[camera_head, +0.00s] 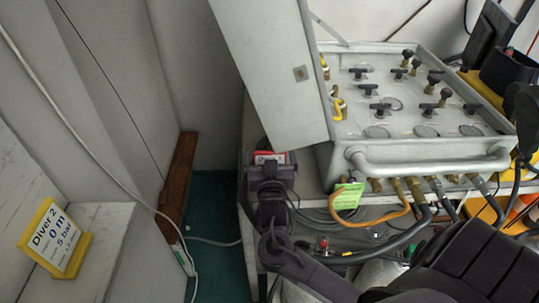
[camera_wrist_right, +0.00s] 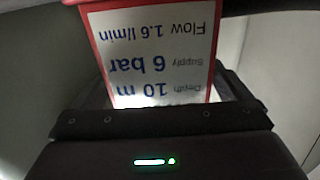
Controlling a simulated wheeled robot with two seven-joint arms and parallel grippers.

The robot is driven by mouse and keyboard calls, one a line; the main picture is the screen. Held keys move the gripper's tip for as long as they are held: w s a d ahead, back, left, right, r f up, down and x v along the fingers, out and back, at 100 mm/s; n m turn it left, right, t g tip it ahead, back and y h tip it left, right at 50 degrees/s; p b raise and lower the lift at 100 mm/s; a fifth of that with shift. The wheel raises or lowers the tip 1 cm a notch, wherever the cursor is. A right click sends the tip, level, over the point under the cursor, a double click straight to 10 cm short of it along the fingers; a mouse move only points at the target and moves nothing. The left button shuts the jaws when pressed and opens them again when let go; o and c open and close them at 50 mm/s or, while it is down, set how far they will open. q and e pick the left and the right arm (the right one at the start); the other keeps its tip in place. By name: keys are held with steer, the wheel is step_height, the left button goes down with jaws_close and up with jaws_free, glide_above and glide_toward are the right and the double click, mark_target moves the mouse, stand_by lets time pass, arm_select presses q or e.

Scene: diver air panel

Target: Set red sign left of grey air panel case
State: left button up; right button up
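The red sign (camera_head: 270,157) shows in the head view as a small red and white shape at the left of the grey air panel case (camera_head: 428,164), beside its raised lid (camera_head: 270,60). My right gripper (camera_head: 271,172) is right below the sign and appears shut on it. In the right wrist view the sign (camera_wrist_right: 150,50) stands upside down between the fingers, with its text about depth, supply and flow readable. Whether its base touches the bench is hidden. My left gripper is not in view.
A yellow sign (camera_head: 56,238) reading Diver 2 stands on a white ledge (camera_head: 105,255) at the left. Hoses and brass fittings (camera_head: 395,187) hang at the case's front, with a green tag (camera_head: 348,196). A brown wooden board (camera_head: 178,185) leans against the wall.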

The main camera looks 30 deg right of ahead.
steer(key=shift+r, duration=0.25)
steer(key=b+v, duration=0.1)
steer(key=v, duration=1.1)
steer(key=shift+s+f, duration=0.1)
steer(key=shift+f, duration=0.05)
